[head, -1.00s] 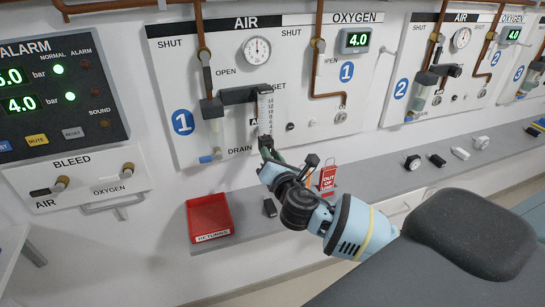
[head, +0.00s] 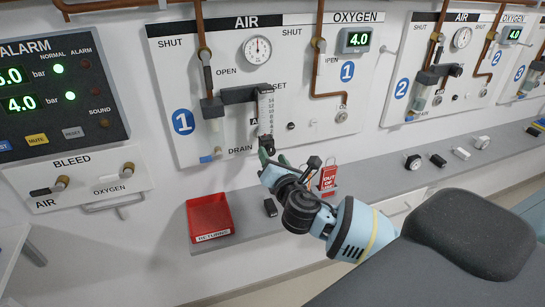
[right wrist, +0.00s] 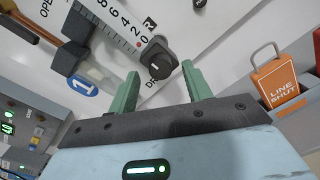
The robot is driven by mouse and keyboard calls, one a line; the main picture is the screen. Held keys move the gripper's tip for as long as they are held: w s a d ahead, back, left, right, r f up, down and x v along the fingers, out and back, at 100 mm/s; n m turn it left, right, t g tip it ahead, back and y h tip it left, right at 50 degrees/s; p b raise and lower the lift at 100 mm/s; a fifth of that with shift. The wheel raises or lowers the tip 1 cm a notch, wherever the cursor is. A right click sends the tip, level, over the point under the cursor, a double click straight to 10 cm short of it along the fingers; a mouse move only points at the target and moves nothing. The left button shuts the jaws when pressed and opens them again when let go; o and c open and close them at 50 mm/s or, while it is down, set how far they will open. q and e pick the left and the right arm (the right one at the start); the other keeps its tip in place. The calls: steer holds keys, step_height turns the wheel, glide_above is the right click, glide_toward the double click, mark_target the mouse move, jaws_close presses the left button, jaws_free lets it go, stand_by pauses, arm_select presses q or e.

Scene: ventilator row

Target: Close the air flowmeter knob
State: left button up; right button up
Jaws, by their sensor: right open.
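The dark air flowmeter knob (head: 266,142) sits at the bottom of the scaled flowmeter tube (head: 265,108) on panel 1. In the right wrist view the knob (right wrist: 158,60) is just beyond the fingertips, roughly between their lines, with nothing gripping it. My right gripper (head: 274,156) is open and empty, just below the knob in the head view. Its green fingers are spread wide in the right wrist view (right wrist: 160,76). A small red mark shows on the scale near the 0. My left gripper is not in view.
A red returns tray (head: 222,222) stands on the shelf below the panel. A red tagged stand (head: 328,178) is close beside my right wrist; the right wrist view shows an orange "line shut" tag (right wrist: 275,82). Small devices (head: 413,162) lie along the shelf to the right.

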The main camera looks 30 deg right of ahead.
steer(key=v, duration=0.7)
stand_by(0.4)
steer(key=s+a+f+m+g+y, duration=0.2)
steer(key=s+f+m, duration=0.1)
steer(key=f, duration=0.4)
steer(key=s+a+f+m+g+y, duration=0.1)
steer(key=s+a+f+m+g, duration=0.1)
steer(key=s+a+f+m, duration=0.3)
steer(key=s+f+m+g+y, duration=0.1)
steer(key=f+m+y, duration=0.1)
steer(key=f, duration=0.6)
steer(key=s+a+f+m+g+y, duration=0.1)
steer(key=s+a+f+m, duration=0.1)
steer(key=s+f+m, duration=0.3)
steer(key=s+a+f+m+g+y, duration=0.1)
steer(key=s+a+f+m, duration=0.1)
steer(key=s+f+m, duration=0.4)
steer(key=s+m, duration=0.3)
steer(key=s, duration=0.2)
steer(key=shift+s+f+g, duration=0.2)
steer(key=shift+s+g, duration=0.1)
steer(key=shift+g, duration=0.1)
